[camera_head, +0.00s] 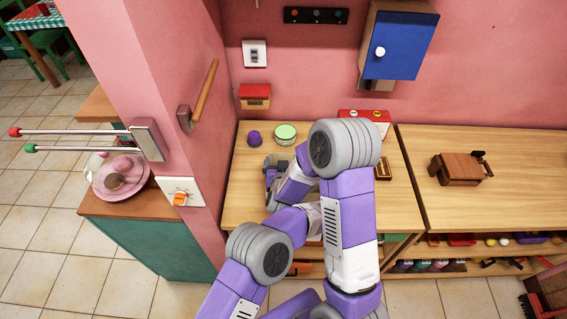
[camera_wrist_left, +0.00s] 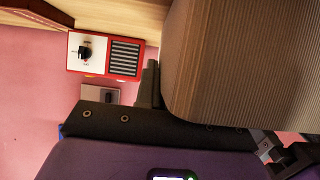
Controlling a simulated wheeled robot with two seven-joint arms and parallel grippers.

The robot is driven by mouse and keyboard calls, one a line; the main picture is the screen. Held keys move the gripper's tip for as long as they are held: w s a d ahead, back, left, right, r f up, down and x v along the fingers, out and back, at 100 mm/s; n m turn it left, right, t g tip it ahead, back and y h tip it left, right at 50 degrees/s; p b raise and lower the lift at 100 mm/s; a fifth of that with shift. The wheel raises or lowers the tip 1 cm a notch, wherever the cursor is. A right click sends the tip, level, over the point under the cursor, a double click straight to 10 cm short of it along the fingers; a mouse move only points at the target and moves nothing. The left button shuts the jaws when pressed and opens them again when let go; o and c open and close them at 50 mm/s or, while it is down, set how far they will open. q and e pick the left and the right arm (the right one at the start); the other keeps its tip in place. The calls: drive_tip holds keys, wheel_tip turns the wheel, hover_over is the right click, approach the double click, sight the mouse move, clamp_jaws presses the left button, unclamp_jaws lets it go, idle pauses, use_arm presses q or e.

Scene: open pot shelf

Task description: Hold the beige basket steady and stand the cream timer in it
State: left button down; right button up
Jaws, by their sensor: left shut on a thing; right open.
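The beige basket (camera_wrist_left: 235,65) fills the upper right of the left wrist view, very close, with a ribbed wall and rounded corner. My left gripper (camera_wrist_left: 208,118) is shut on the basket; its dark fingers are partly covered by it. In the head view my arms hide the left gripper and the basket. My right gripper (camera_head: 271,172) is open above the left part of the wooden counter (camera_head: 236,205), beside the pink wall. I cannot make out the cream timer for sure in either view; my arms cover much of the counter.
A green-topped round tin (camera_head: 285,134) and a purple item (camera_head: 254,138) stand at the counter's back left. A red unit with a dial (camera_wrist_left: 105,55) is at the back. A brown wooden box (camera_head: 460,168) sits on the right counter, which is mostly clear. A pink pillar (camera_head: 165,90) stands left.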

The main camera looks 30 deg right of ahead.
wheel_tip(320, 180, up, 10)
idle(0.5)
use_arm(q)
drive_tip(key=c, duration=1.2)
unclamp_jaws()
drive_tip(key=shift+o, duration=0.2)
